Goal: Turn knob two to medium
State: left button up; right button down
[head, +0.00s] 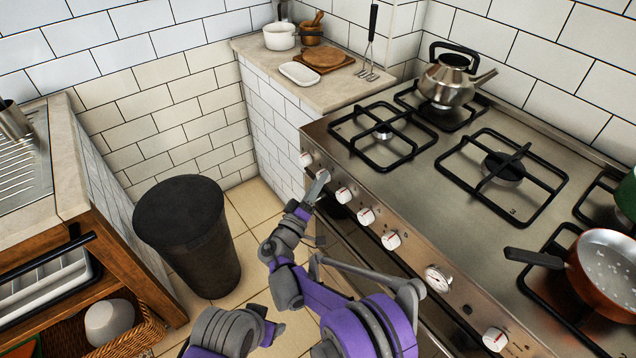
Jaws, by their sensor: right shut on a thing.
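The stove (400,190) has a row of white knobs along its sloping front panel. My right gripper (318,184) reaches up to the panel's left part and is shut on the second knob from the left, knob two (323,174). The fingers hide most of this knob, so its pointer setting cannot be read. The first knob (306,159) is just up and left of the fingers. The third knob (344,195) is close by on the right. My left gripper does not show.
More knobs (391,240) and a timer dial (438,278) run down the panel. A kettle (454,78) and a copper pan (604,270) stand on the stove. A dark bin (187,235) stands on the floor left of my arm. A wooden counter (60,200) is at left.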

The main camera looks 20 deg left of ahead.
jog(key=shift+n, duration=0.3)
jog(key=shift+w+a+r+n+g+h+p, duration=0.15)
jog(key=shift+n+g+h+p, duration=0.45)
jog(key=shift+n+g, duration=1.55)
jog(key=shift+w+a+r+n+g+h+p, duration=0.2)
jog(key=shift+n+g+p, duration=0.75)
jog(key=shift+n, duration=2.25)
jog(key=shift+s+d+r+n+g+h+p, duration=0.1)
jog(key=shift+r+n+g+h+p, duration=0.35)
jog(key=shift+n+g, duration=1.8)
jog(key=shift+f+n+t, duration=0.2)
jog(key=shift+n+t, duration=0.25)
jog(key=shift+n, duration=0.05)
jog(key=shift+c, duration=1.8)
grip_release()
jog(key=shift+a, duration=0.1)
